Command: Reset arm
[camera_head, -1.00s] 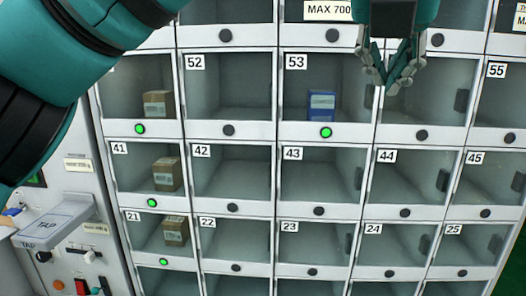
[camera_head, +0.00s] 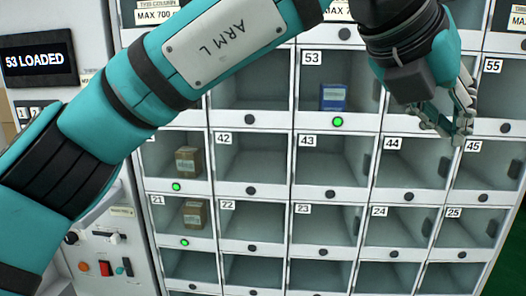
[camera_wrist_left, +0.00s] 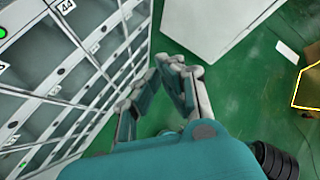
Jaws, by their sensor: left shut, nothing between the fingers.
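My left arm, marked "ARM L", crosses the head view from the lower left to the upper right. My left gripper (camera_head: 452,130) is at the upper right, in front of the locker wall near the compartments between 53 and 55. Its fingers point down and are together, with nothing between them. In the left wrist view the gripper (camera_wrist_left: 172,68) shows its fingertips together, beside the locker wall and above a green floor. My right gripper is not in view.
The locker wall (camera_head: 292,122) fills the middle. A blue box (camera_head: 333,97) stands in compartment 53, under which a green light shows. Brown boxes stand in the left column (camera_head: 189,162). A screen (camera_head: 38,60) reads "53 LOADED". A white block (camera_wrist_left: 215,30) stands on the floor.

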